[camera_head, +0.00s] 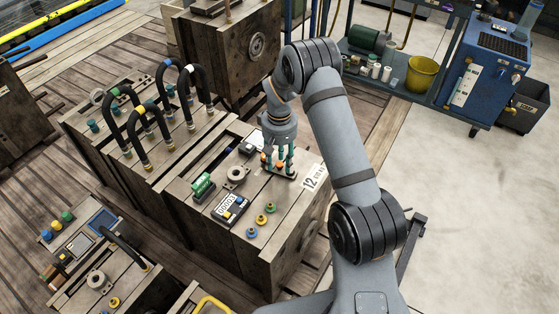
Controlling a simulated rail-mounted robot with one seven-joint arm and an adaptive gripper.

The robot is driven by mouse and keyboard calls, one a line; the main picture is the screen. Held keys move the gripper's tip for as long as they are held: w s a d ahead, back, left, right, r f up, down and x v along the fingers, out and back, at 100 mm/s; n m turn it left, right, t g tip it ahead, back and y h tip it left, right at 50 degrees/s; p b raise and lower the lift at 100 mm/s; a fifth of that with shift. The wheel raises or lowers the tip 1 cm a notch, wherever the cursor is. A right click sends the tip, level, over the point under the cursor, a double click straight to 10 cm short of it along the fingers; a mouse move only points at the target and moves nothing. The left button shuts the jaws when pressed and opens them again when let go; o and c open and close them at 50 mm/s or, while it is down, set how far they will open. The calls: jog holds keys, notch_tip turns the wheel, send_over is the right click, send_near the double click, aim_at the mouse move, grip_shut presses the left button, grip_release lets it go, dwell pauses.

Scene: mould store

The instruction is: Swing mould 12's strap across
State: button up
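Mould 12 (285,235) is the wooden-looking block below the middle of the head view, with a white label (313,178) reading 12 on its top. My gripper (279,168) points down over the far right part of its top, left of the label. Its fingers reach down to small fittings there with orange and light parts. The strap cannot be made out clearly; my gripper may hide it. I cannot tell whether the fingers are open or shut, or whether they touch anything.
Mould 12's top also carries a counter (228,207), a green connector (202,187), a round ring (236,175) and several coloured knobs. Black looped hoses (190,88) rise from the block behind left. A blue cabinet (485,75) and yellow bucket (421,74) stand back right.

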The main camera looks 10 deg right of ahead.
jog(key=shift+c, duration=0.3)
grip_shut()
dwell(0.5)
